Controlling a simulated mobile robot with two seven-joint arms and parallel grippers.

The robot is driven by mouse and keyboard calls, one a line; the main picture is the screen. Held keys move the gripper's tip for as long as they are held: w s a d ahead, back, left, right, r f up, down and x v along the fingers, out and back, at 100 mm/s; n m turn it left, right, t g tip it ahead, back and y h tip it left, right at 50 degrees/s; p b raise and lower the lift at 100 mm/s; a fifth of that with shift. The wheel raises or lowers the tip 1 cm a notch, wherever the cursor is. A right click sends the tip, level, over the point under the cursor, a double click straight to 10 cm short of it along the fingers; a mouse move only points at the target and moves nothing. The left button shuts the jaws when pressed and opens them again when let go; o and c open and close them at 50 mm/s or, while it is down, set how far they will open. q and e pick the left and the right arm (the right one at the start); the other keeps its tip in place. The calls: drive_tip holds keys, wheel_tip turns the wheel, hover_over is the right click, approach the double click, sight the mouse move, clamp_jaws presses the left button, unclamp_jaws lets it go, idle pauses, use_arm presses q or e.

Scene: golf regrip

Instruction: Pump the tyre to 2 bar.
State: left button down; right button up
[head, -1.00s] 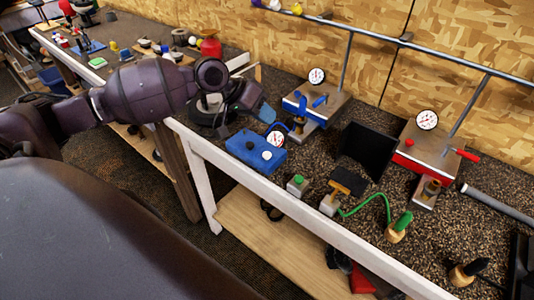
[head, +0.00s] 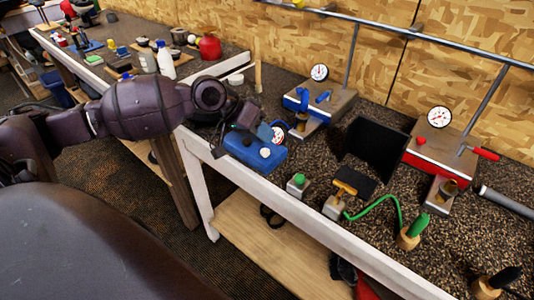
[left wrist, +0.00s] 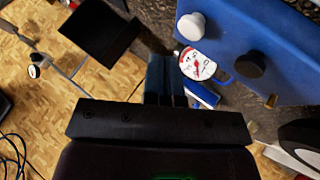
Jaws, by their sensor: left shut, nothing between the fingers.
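A blue box (head: 240,152) with a white knob (head: 265,153) and a black knob sits near the bench's front edge. A round white gauge (head: 278,134) is at its back side. In the left wrist view the box (left wrist: 285,30), white knob (left wrist: 192,26), black knob (left wrist: 251,65) and gauge (left wrist: 197,64) show close up; its reading is too small to tell. My left gripper (head: 277,124) is above the box's back edge by the gauge. Its fingers (left wrist: 166,78) are shut and empty. A dark wheel (left wrist: 302,135), possibly the tyre, shows partly in the left wrist view. My right gripper is out of view.
A blue-fronted gauge stand (head: 318,105) is behind the box. A red-fronted stand (head: 435,145), a dark panel (head: 375,148) and a green cable (head: 385,200) are to the right. A metal rail (head: 440,40) runs along the wall.

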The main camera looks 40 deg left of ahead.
use_arm(q)
drive_tip(key=shift+s+f, duration=0.1)
drive_tip(key=shift+f, duration=0.3)
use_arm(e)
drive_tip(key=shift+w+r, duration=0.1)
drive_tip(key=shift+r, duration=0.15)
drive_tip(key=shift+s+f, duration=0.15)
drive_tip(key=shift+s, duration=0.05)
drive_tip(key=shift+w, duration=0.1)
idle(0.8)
use_arm(q)
drive_tip(key=shift+f, duration=0.35)
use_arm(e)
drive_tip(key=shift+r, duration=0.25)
use_arm(q)
drive_tip(key=shift+f, duration=0.65)
idle(0.9)
drive_tip(key=shift+r, duration=0.15)
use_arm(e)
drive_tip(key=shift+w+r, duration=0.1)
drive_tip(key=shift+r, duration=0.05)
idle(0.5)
use_arm(q)
drive_tip(key=shift+r+p, duration=0.85)
drive_tip(key=shift+p, duration=0.15)
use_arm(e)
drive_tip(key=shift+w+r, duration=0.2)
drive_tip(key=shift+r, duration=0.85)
